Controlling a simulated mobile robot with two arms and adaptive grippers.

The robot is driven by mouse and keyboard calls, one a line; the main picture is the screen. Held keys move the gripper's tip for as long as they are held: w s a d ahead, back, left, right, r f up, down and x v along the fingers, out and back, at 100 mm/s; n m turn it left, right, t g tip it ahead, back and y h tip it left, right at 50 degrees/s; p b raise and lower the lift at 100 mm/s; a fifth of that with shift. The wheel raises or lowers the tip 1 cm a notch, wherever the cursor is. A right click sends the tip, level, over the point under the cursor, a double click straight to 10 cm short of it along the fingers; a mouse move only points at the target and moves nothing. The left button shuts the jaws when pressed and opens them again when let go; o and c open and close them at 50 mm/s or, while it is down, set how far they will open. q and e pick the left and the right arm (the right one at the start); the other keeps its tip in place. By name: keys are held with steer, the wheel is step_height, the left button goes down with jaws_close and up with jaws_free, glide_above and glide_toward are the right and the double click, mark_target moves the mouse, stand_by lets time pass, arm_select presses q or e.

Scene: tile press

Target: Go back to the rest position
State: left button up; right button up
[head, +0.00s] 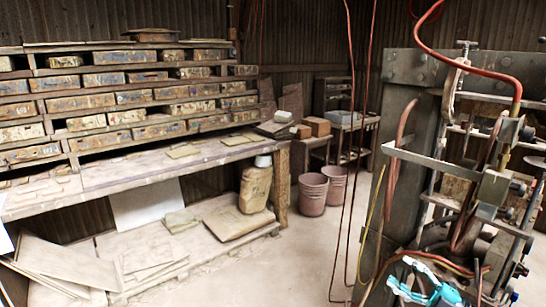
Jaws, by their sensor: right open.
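My right gripper (399,273), light blue, shows at the bottom right of the head view. Its fingers are apart and nothing shows between them. It is in front of the lower part of the tile press (490,190), a tall metal machine with rods, fittings and hoses. I cannot tell whether it touches the press. The bottom edge of the picture cuts off part of this gripper. My left gripper is not in view.
A wooden bench (130,170) with a rack of several drawers (105,80) runs along the left. Two buckets (312,194) stand on the floor behind. Red hoses (350,150) hang near the press. The middle floor (290,260) is clear.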

steer(key=w+a+f+y, duration=0.1)
steer(key=w+a+f, duration=0.1)
steer(key=a, duration=0.8)
steer(key=w+d+m+t+h, duration=0.6)
steer(key=w+d+m+h, duration=0.1)
steer(key=d+m+h, duration=0.15)
steer(key=d+f+m+g+h, duration=0.6)
steer(key=d+f+m+h, duration=0.65)
steer(key=f, duration=0.25)
steer(key=s+a+f+g+y, duration=0.1)
steer(key=s+a+f+g, duration=0.15)
steer(key=s+f, duration=0.7)
steer(key=s+a+f+g+y, duration=0.1)
steer(key=s+a+f+g, duration=0.15)
steer(key=s+f, duration=0.65)
steer(key=s+a+f+g+y, duration=0.15)
steer(key=s+a+f, duration=0.35)
steer(key=s+f, duration=0.7)
steer(key=s+a+f+g+h, duration=0.1)
steer(key=s+a+f+g, duration=0.4)
steer(key=s, duration=1)
steer(key=s+a+f, duration=0.2)
steer(key=s+f, duration=0.1)
steer(key=s, duration=0.6)
steer(key=s+a+f+y, duration=0.1)
steer(key=s+a+f, duration=0.2)
steer(key=s, duration=0.6)
steer(key=shift+s+g, duration=0.4)
steer(key=shift+g, duration=0.05)
steer(key=shift+c, duration=0.4)
